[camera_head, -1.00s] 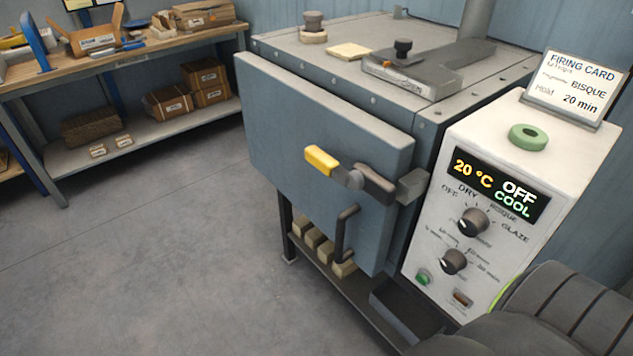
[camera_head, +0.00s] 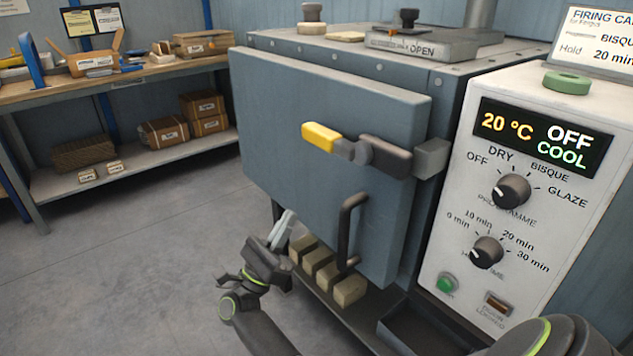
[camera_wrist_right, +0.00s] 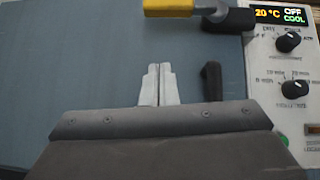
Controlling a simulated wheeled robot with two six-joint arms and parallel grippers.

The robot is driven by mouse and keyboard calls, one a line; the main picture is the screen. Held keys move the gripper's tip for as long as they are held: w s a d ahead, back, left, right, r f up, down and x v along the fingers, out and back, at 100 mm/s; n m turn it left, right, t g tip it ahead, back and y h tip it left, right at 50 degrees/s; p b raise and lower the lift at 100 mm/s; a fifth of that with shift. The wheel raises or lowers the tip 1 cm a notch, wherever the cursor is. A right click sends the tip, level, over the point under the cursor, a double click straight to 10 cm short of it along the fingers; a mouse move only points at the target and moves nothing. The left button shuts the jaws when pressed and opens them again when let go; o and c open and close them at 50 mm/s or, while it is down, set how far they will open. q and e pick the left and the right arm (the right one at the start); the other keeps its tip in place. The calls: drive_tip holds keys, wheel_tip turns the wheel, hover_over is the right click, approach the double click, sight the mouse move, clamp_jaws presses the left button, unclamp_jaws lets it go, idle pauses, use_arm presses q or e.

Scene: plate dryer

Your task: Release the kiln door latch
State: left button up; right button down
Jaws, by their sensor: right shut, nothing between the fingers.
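The kiln door (camera_head: 290,110) is a blue-grey panel that looks closed on the kiln. Its latch has a yellow grip (camera_head: 319,137) on the left and a dark bar (camera_head: 385,157) reaching right to a grey block (camera_head: 432,158). It lies nearly level. The yellow grip also shows at the top of the right wrist view (camera_wrist_right: 170,7). My right gripper (camera_head: 284,228) is shut and empty, in front of the door, below the latch and left of the black pull handle (camera_head: 346,230). Its pale fingers (camera_wrist_right: 160,84) are together in the right wrist view. My left gripper is out of view.
The control panel (camera_head: 455,230) right of the door reads 20 °C, OFF, COOL. Several pale bricks (camera_head: 350,289) sit on a shelf under the kiln. A workbench (camera_head: 150,75) with boxes stands at the back left. The floor (camera_head: 130,250) to the left is clear.

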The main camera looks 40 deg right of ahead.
sight(340, 141)
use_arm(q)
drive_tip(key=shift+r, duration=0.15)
use_arm(e)
drive_tip(key=m+g, duration=0.2)
drive_tip(key=s+g, duration=0.1)
drive_tip(key=shift+r+m, duration=0.3)
drive_tip(key=shift+m, duration=0.1)
drive_tip(key=shift+d, duration=0.1)
